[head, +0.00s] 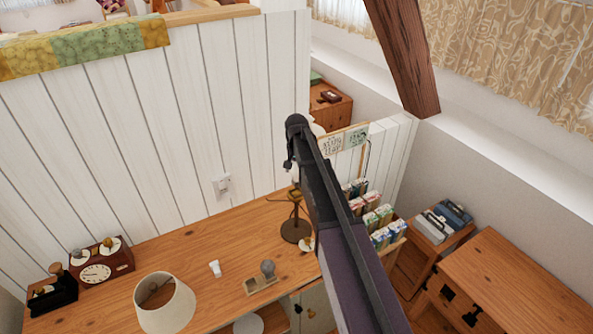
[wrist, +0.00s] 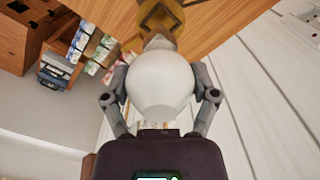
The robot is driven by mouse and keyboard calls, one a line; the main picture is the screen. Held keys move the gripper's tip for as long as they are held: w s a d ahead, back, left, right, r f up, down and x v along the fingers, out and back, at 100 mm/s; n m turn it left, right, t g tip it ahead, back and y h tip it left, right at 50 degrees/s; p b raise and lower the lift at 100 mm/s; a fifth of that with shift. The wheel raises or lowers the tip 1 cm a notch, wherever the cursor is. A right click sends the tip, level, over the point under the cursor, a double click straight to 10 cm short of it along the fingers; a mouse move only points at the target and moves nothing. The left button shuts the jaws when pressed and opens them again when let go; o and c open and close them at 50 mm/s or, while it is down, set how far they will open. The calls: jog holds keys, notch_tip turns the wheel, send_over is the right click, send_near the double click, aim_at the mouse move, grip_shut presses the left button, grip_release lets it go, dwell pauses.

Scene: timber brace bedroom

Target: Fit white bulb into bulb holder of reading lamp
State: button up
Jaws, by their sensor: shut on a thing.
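In the wrist view my gripper (wrist: 161,96) is shut on the round white bulb (wrist: 160,84), one finger on each side. The bulb's narrow neck points to the brass-coloured bulb holder (wrist: 160,14), right in front of it. I cannot tell whether the neck is inside the holder or only close to it. In the head view the reading lamp (head: 295,231) stands on the wooden desk, with a dark round base and thin stem. My arm partly covers the lamp's top and hides my gripper there.
On the desk (head: 195,243) are a cream lampshade (head: 166,307), a small white item (head: 215,268), a grey bulb (head: 267,267) on a wooden block and a clock box (head: 101,262). Books (head: 378,219) stand right of my arm. A white panelled wall (head: 150,130) rises behind the desk.

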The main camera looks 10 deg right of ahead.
aim_at(296, 183)
jog(key=shift+f+b, duration=3.3)
jog(key=shift+f, duration=0.05)
dwell(0.4)
jog(key=o, duration=1.1)
jog(key=shift+r, duration=0.15)
notch_tip(296, 183, up, 16)
jog(key=p, duration=1.6)
dwell(0.4)
